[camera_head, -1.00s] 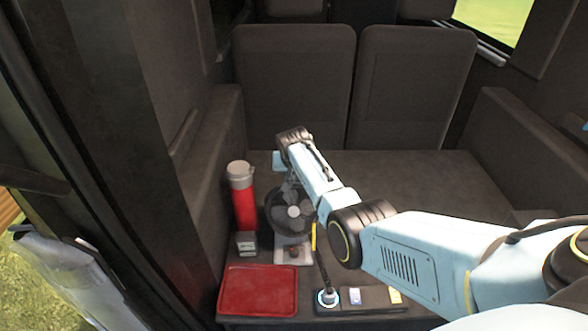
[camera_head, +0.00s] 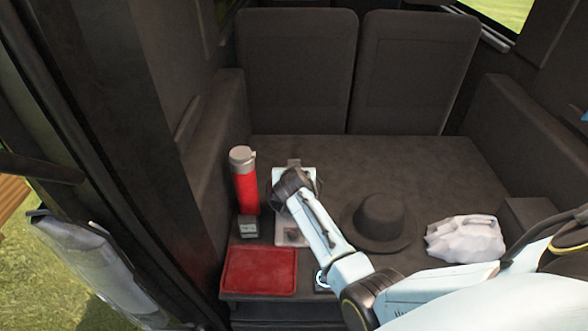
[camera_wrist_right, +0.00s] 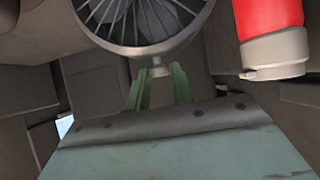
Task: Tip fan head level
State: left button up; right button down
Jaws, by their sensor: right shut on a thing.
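The fan head (camera_wrist_right: 140,25) shows in the right wrist view as a round grey wire cage, cut off by the top edge. My right gripper (camera_wrist_right: 160,75) has its green fingers shut on a small stub at the cage's rim. In the head view my right wrist and forearm cover the fan head, so its tilt cannot be read there. Part of the pale fan base (camera_head: 290,236) shows below the wrist, on the dark surface. My left gripper is not in view.
A red flask (camera_head: 245,188) stands close left of the fan, with a small grey box (camera_head: 248,227) before it. A dark hat (camera_head: 380,218) and a crumpled white bag (camera_head: 465,238) lie to the right. The surface behind is clear.

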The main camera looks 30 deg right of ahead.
jog(key=shift+s+a+f, duration=0.25)
jog(key=shift+s+f, duration=0.1)
jog(key=shift+s, duration=0.05)
jog(key=shift+f, duration=0.1)
jog(key=c, duration=1.5)
grip_release()
jog(key=shift+o, duration=1.3)
jog(key=shift+r, duration=0.2)
jog(key=p+v, duration=0.1)
jog(key=v, duration=1.2)
jog(key=shift+r, duration=0.15)
